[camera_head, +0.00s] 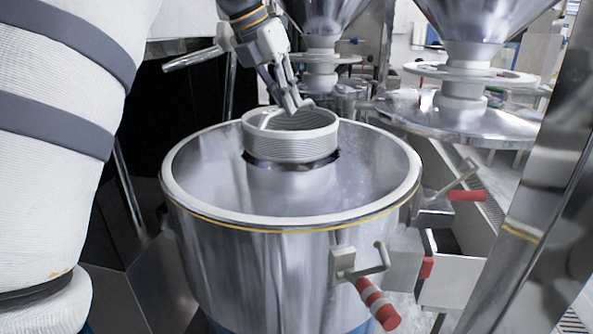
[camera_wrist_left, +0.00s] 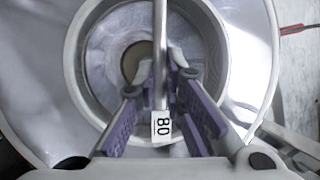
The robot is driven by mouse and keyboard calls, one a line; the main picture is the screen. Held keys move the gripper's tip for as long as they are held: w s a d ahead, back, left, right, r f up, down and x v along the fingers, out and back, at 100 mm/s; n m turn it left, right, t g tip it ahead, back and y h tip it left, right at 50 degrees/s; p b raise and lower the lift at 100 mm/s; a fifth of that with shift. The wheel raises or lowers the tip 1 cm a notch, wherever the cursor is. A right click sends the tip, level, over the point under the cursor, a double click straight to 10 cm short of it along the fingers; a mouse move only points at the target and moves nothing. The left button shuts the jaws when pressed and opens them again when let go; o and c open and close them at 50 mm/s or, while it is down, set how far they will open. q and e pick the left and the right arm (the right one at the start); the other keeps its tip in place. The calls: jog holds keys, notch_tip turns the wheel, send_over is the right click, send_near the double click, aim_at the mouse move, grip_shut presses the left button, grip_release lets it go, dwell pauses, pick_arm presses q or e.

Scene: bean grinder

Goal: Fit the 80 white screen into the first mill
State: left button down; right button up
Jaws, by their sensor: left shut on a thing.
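The white screen (camera_head: 290,143) is a ribbed ring in the middle of the first mill, inside the wide steel bowl (camera_head: 225,185). A dark gap shows under its lower edge, and I cannot tell whether it is seated. In the left wrist view the screen ring (camera_wrist_left: 82,95) is seen from above, with a small label "80" (camera_wrist_left: 162,125) between the fingers. My left gripper (camera_head: 295,104) reaches down to the ring from above. In the left wrist view its fingers (camera_wrist_left: 161,80) are shut on a thin bar across the screen. My right gripper is not in view.
The mill's front has a clamp with a red and white handle (camera_head: 376,303). Another red-handled lever (camera_head: 466,195) is at its right. More mills with steel hoppers (camera_head: 484,22) stand behind. A steel post (camera_head: 535,190) is close on the right.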

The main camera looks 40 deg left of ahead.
pick_arm(q)
jog(key=f, duration=0.9)
jog(key=shift+s+d+f+p, duration=0.15)
jog(key=shift+s+f+p, duration=0.1)
jog(key=shift+s+p, duration=0.05)
jog(key=c, duration=1.7)
grip_release()
jog(key=shift+s+r, duration=0.1)
jog(key=shift+r, duration=0.3)
jog(key=v, duration=1.1)
jog(key=shift+r, duration=0.15)
